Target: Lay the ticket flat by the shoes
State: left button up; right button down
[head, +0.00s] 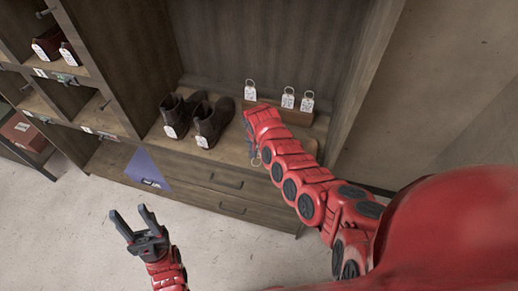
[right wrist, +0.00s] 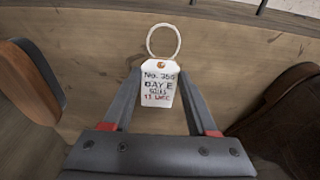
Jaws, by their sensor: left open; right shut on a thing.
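A pair of dark brown boots stands on the wooden shelf, the left boot (head: 176,116) and the right boot (head: 212,122), each with a white tag. In the right wrist view my right gripper (right wrist: 158,92) is shut on a white ticket (right wrist: 158,84) with a wire ring (right wrist: 163,41) at its top. The ticket is printed in black and red. Part of a brown boot (right wrist: 292,118) shows at the right of that view, apart from the ticket. In the head view my right arm hides most of that gripper. My left gripper (head: 138,226) is open and empty, over the floor before the cabinet.
Several ringed tickets stand at the back of the shelf, one being the middle ticket (head: 288,99), on a wooden block (head: 270,110). A rounded wooden piece (right wrist: 27,82) lies left of the held ticket. A blue-violet panel (head: 147,165) is before the drawers.

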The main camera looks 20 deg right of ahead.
jog(key=shift+w+f, duration=0.1)
jog(key=shift+f, duration=0.25)
jog(key=shift+c, duration=0.6)
grip_release()
jog(key=shift+r, duration=0.1)
jog(key=shift+a+r, duration=0.15)
jog(key=shift+r, duration=0.35)
notch_tip(320, 180, up, 16)
jog(key=s+a, duration=0.1)
jog(key=s, duration=0.1)
jog(key=shift+b, duration=0.35)
jog(key=shift+a, duration=0.1)
